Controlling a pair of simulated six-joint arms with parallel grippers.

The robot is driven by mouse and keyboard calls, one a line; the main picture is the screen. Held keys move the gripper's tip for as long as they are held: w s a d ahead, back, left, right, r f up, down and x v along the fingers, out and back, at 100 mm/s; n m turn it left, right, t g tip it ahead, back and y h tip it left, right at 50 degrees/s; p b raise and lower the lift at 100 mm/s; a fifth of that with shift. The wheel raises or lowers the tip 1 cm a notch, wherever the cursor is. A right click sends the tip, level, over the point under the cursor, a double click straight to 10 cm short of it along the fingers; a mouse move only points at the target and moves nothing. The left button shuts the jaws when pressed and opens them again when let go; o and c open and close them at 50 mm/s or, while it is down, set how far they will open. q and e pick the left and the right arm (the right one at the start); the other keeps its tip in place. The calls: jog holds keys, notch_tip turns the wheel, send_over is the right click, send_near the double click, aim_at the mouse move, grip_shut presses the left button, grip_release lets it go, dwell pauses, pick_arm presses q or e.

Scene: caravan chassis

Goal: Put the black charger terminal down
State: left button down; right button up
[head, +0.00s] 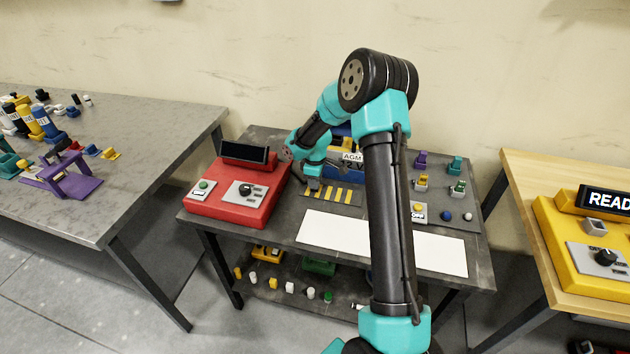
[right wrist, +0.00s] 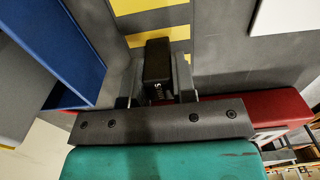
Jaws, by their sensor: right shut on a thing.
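My right gripper (head: 313,184) is low over the middle table, beside the yellow-and-grey striped patch (head: 345,195). In the right wrist view the gripper (right wrist: 158,85) is shut on the black charger terminal (right wrist: 158,60), a dark block with a small pale mark. The striped patch (right wrist: 150,6) shows right beyond the block. I cannot tell whether the block touches the table top. In the head view the terminal is too small to make out at the fingertips. My left gripper is not in view.
A red charger box (head: 235,205) with a dark screen stands to the left of the gripper. A blue AGM 12 V battery (head: 345,165) is close behind, partly hidden by my arm. A white strip (head: 335,232) lies in front. Small coloured parts sit on a grey panel (head: 450,200) at right.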

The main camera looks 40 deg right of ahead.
jog(key=shift+f, duration=0.1)
jog(key=o, duration=0.9)
jog(key=shift+o, duration=0.2)
notch_tip(320, 180, up, 12)
dwell(0.8)
